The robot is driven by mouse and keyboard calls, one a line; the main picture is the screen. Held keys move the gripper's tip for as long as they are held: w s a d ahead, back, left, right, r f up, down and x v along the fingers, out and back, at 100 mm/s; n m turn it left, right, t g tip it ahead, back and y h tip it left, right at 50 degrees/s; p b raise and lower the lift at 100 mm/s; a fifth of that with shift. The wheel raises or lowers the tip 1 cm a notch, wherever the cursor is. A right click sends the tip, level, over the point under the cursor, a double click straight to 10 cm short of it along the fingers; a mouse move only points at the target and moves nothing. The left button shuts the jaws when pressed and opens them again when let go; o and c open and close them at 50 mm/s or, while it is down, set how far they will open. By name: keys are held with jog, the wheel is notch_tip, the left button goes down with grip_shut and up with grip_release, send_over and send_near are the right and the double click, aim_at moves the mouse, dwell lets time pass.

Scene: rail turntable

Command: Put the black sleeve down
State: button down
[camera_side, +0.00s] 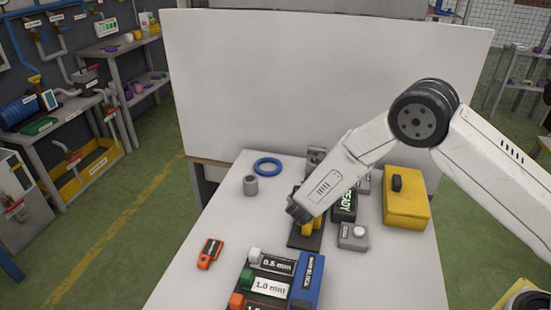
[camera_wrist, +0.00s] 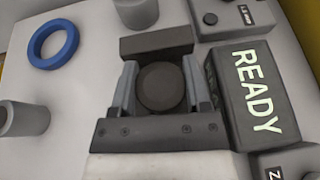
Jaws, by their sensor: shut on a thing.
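My gripper (camera_side: 300,210) points down over the middle of the table. In the wrist view its two grey fingers (camera_wrist: 160,100) are closed on the sides of a dark round piece, the black sleeve (camera_wrist: 160,80), seen end-on. In the side view the sleeve is hidden behind the gripper. A yellow part (camera_side: 313,228) shows just below and beside the gripper, above a dark base plate (camera_side: 306,241). A dark block (camera_wrist: 158,41) lies just beyond the sleeve in the wrist view. I cannot tell whether the sleeve touches anything below.
The READY display (camera_side: 345,205) stands close to the right of my gripper. A button box (camera_side: 353,236) and yellow case (camera_side: 405,200) are farther right. A blue ring (camera_side: 267,166) and grey cylinder (camera_side: 250,186) lie left. A labelled rack (camera_side: 270,285) is in front. The left table is mostly clear.

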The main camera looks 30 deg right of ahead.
jog(key=shift+c, duration=0.3)
grip_release()
jog(key=shift+r, duration=0.2)
jog(key=v, duration=1.2)
jog(key=shift+f, duration=0.1)
